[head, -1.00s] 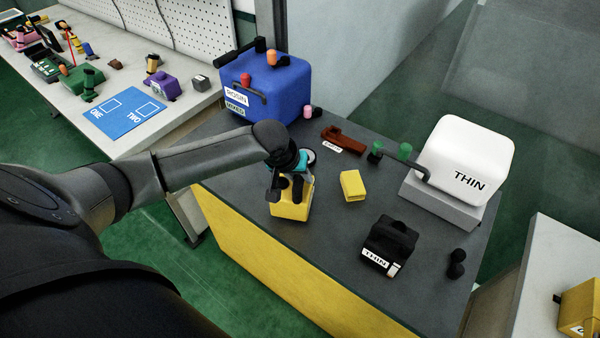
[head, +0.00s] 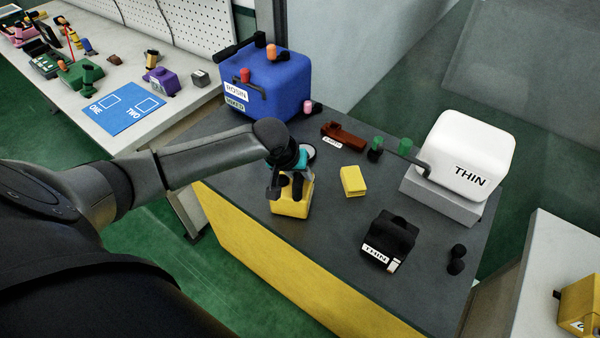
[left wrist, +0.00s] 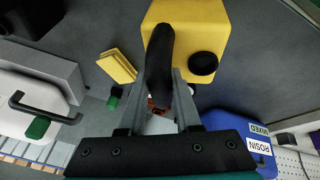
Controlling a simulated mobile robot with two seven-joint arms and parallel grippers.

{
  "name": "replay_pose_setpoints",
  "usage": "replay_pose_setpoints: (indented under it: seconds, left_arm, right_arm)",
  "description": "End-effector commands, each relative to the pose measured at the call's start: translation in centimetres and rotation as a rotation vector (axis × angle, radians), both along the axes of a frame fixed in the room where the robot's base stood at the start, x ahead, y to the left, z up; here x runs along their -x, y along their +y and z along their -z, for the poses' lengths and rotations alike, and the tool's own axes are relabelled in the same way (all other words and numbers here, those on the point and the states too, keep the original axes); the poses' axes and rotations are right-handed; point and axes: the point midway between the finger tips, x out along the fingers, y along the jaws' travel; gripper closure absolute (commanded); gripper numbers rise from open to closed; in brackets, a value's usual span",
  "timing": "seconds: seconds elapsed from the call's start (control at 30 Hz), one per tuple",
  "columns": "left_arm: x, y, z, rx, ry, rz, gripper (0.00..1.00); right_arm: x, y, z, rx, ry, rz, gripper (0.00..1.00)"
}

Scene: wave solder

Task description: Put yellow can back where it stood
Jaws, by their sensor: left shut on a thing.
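The yellow can (head: 291,205) has a black handle on top and is at the left part of the dark bench top (head: 325,240), near its front edge. My left gripper (head: 288,182) is above the can and shut on its handle. In the left wrist view the yellow can (left wrist: 205,25) shows with the black handle (left wrist: 160,55) between the fingers and a round black cap beside it. I cannot tell whether the can's base touches the bench. My right gripper is not in view.
A blue ROSIN container (head: 270,82) stands behind left, a white THIN container (head: 470,150) at the right. A yellow block (head: 353,181), a black THIN can (head: 390,238) and a brown tool (head: 345,135) lie on the bench. Another yellow container (head: 578,305) stands on the right table.

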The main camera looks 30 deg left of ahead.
Motion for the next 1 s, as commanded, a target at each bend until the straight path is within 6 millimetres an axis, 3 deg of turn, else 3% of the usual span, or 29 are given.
replay_pose_setpoints:
  seconds: [0.43, 0.47, 0.5, 0.73, 0.93, 1.0]
  left_arm:
    - [-0.13, 0.00, 0.53, 0.000, -0.004, 0.000, 1.00]
    - [-0.13, 0.00, 0.49, 0.000, -0.004, 0.000, 0.65]
    - [-0.13, 0.00, 0.48, 0.000, -0.004, 0.000, 0.60]
    - [-0.06, 0.01, 0.55, 0.000, -0.002, 0.000, 0.34]
    - [0.12, 0.00, 0.76, 0.000, 0.004, 0.000, 0.32]
    - [0.12, 0.00, 0.76, 0.000, 0.004, 0.000, 0.24]
  right_arm:
    - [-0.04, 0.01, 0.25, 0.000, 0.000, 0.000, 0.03]
    - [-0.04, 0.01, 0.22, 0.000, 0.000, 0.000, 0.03]
    - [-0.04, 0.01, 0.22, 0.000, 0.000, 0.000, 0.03]
    - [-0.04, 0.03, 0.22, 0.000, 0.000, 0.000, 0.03]
    - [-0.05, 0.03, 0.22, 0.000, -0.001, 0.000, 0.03]
    - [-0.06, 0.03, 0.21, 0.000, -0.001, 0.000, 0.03]
